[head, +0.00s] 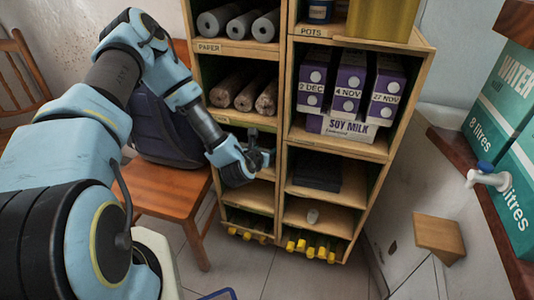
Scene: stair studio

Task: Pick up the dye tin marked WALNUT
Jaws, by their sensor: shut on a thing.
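My gripper (261,158) reaches into the left column of the wooden shelf unit, at the compartment below the one with brown rolls. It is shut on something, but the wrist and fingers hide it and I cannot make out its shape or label. I cannot pick out any tin marked WALNUT in this view.
The shelf unit (289,110) holds paper rolls (240,24), brown rolls (245,92), purple SOY MILK cartons (349,88) and yellow-capped bottles (312,249). A wooden chair (165,190) with a dark backpack (165,130) stands left. WATER boxes (505,95) stand right.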

